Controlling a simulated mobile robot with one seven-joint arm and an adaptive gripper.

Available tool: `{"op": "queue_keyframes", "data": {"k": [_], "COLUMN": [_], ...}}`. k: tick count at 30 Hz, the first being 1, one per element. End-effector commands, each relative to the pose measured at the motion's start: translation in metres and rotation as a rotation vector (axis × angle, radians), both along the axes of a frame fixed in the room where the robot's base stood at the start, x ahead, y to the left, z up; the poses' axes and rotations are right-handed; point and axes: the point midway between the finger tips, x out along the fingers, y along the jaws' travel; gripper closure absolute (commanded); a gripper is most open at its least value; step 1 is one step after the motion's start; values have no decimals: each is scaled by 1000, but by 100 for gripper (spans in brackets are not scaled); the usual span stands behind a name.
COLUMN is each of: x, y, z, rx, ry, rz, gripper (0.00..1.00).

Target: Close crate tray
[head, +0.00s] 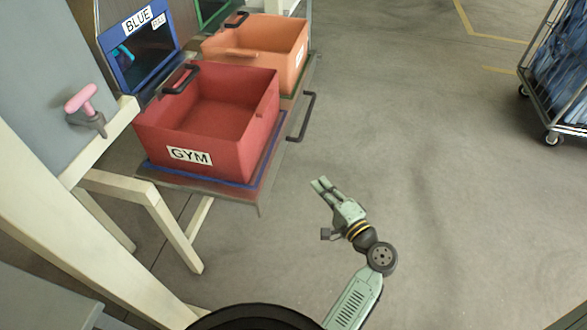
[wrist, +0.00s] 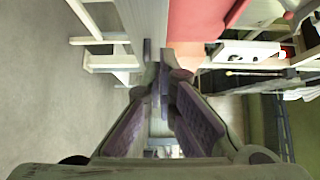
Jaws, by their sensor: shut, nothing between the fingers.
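The crate tray (head: 262,187) is a flat grey sheet with blue edging, standing out from the frame on the left. A red crate (head: 232,142) labelled GYM and an orange crate (head: 283,42) behind it sit on it. A dark bar handle (head: 302,117) is on the tray's right edge. My gripper (head: 320,185) is shut and empty over open floor, right of the tray's near corner and apart from it. In the wrist view, my gripper's fingers (wrist: 163,75) are together, with a red surface (wrist: 195,25) beyond them.
A blue panel (head: 140,45) marked BLUE stands behind the red crate. A pink knob on a grey holder (head: 83,105) is on the left frame. A wheeled cage cart (head: 560,80) with blue contents stands at the far right. The floor (head: 430,170) between is clear.

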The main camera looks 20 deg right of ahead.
Motion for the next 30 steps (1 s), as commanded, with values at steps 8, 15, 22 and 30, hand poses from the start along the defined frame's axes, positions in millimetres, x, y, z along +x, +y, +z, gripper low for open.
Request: {"op": "queue_keyframes", "data": {"k": [8,15,22,30], "x": [44,95,114,119], "y": [10,19,45,53], "z": [4,4,3,1], "rx": [-1,-1,0,-2], "ry": [-1,-2,-1,-2], "rz": [7,6,6,5], "gripper": [100,100,100,100]}}
